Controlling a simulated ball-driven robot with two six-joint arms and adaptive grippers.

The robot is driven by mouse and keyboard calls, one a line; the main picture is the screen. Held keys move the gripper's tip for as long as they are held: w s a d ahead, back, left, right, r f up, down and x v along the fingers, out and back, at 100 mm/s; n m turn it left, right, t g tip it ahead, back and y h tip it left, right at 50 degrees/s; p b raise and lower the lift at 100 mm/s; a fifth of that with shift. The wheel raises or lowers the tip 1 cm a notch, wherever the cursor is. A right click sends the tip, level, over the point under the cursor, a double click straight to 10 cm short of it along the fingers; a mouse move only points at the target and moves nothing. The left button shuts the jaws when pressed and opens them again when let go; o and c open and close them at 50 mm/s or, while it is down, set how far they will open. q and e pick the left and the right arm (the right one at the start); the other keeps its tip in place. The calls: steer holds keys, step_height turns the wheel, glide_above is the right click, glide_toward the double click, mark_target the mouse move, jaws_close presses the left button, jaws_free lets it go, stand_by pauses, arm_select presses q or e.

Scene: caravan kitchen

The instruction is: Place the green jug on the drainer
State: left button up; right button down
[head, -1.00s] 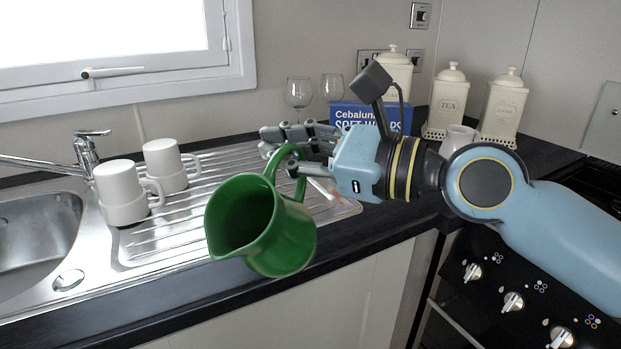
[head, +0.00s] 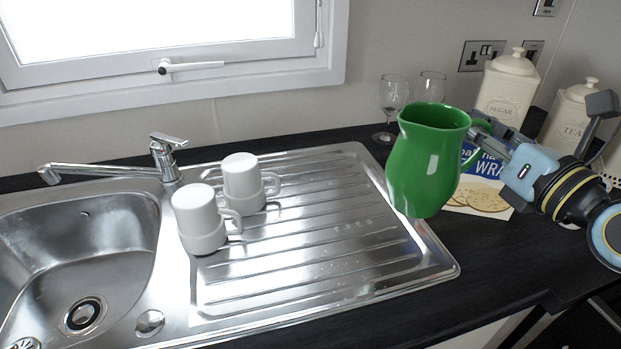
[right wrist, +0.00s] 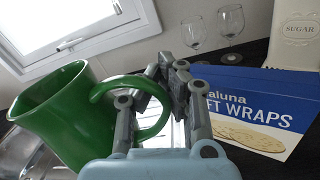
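The green jug (head: 425,165) is upright, held in the air above the right edge of the drainer (head: 330,225) in the head view. My right gripper (head: 480,142) is on the jug's handle, right of its body. In the right wrist view the jug (right wrist: 70,115) is at the left, and the fingers of my right gripper (right wrist: 160,105) close around its handle. The ribbed steel drainer is mostly bare, with two upside-down white mugs at its left end. My left gripper is not in view.
White mugs (head: 198,222) and (head: 243,185) stand on the drainer's left, beside the sink (head: 85,255). Wine glasses (head: 392,95), a wraps box (head: 490,175) and canisters (head: 508,88) stand behind and right. The drainer's middle and right are clear.

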steer(key=w+a+f+b, duration=0.2)
steer(key=a+f+b, duration=0.1)
steer(key=w+a+f+b, duration=0.2)
steer(key=a+f+b, duration=0.1)
steer(key=f, duration=0.1)
steer(key=w+a+f+b, duration=0.2)
steer(key=a+f+b, duration=0.1)
steer(key=f, duration=0.1)
steer(key=shift+w+a+f, duration=0.15)
steer(key=shift+w+a, duration=0.1)
steer(key=shift+w, duration=0.15)
steer(key=shift+r, duration=0.2)
steer(key=shift+f, duration=0.15)
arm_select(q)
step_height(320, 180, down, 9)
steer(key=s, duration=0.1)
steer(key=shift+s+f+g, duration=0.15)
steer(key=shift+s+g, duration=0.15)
arm_select(e)
steer(key=c, duration=1.5)
jaws_free()
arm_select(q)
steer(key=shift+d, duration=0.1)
